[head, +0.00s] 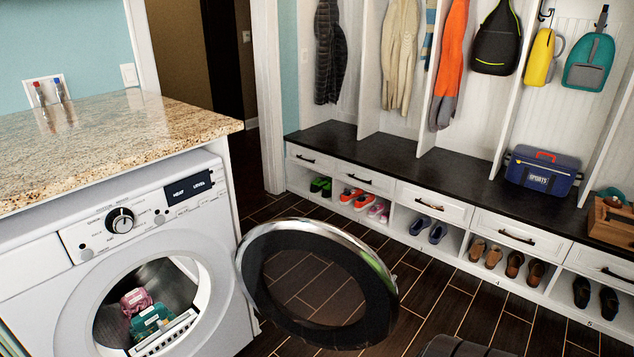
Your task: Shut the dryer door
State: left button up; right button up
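The white dryer (200,245) stands at the left under a granite counter. Its round door (382,275), with a chrome rim and a dark see-through middle, stands wide open. It is swung out to the right from the hinge at the right side of the opening. The drum opening (175,275) is uncovered, and a pink item (136,300) and a teal item (150,320) lie inside. Neither of my grippers can be made out in the head view, and nothing is seen touching the door.
The granite counter (110,130) overhangs the dryer's top. A bench with a dark top (400,155), drawers and shoe cubbies runs along the back and right. Dark plank floor (440,290) lies between door and bench. A dark rounded shape, unclear, shows at the bottom edge.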

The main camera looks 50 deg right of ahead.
aim_at(379, 288)
jog(key=l+u, duration=0.15)
jog(key=l, duration=0.65)
jog(key=l+u, duration=0.15)
jog(key=l, duration=0.7)
jog(key=k+l+u, duration=0.15)
jog(key=l, duration=0.6)
